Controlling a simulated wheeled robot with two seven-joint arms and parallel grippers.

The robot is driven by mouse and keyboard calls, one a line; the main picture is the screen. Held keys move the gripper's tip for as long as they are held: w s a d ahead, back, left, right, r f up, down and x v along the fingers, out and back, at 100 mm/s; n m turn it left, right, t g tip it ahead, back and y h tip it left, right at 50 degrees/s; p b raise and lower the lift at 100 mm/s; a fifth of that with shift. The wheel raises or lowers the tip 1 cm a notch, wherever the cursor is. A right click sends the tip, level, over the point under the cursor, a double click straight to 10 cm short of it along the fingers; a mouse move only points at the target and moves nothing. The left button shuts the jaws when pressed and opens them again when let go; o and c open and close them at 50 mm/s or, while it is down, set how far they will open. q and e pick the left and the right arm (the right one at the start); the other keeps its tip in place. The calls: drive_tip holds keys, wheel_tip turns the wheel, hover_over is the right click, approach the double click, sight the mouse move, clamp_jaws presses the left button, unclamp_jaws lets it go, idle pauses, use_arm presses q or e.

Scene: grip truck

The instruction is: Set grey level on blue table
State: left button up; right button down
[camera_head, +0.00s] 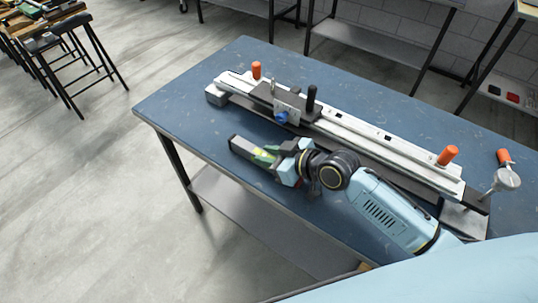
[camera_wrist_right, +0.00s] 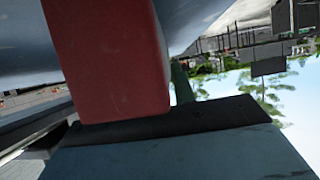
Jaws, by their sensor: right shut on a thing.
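The blue table (camera_head: 185,92) fills the middle of the head view. My right gripper (camera_head: 265,157) reaches in from the lower right, over the table's near side. It is shut on the grey level (camera_head: 242,146), a short grey bar with a dark side, whose free end points to the upper left. I cannot tell whether the level touches the tabletop or hangs just above it. In the right wrist view a large red block (camera_wrist_right: 108,60) stands close to the lens above a dark edge; what it is, I cannot tell. My left gripper is not in view.
A long metal rail tool (camera_head: 365,134) with orange handles lies along the table behind my right arm. An orange-handled tool (camera_head: 505,158) lies at the table's right. The tabletop's far left corner is bare. Black-legged stools (camera_head: 70,45) stand at the upper left.

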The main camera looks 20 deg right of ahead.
drive_tip(key=c, duration=1.5)
unclamp_jaws()
drive_tip(key=shift+c, duration=0.2)
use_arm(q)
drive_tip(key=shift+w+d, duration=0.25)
use_arm(e)
drive_tip(key=o, duration=0.4)
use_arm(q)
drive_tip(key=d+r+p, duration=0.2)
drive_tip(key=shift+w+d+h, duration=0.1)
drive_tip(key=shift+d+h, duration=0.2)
use_arm(e)
drive_tip(key=v, duration=1.2)
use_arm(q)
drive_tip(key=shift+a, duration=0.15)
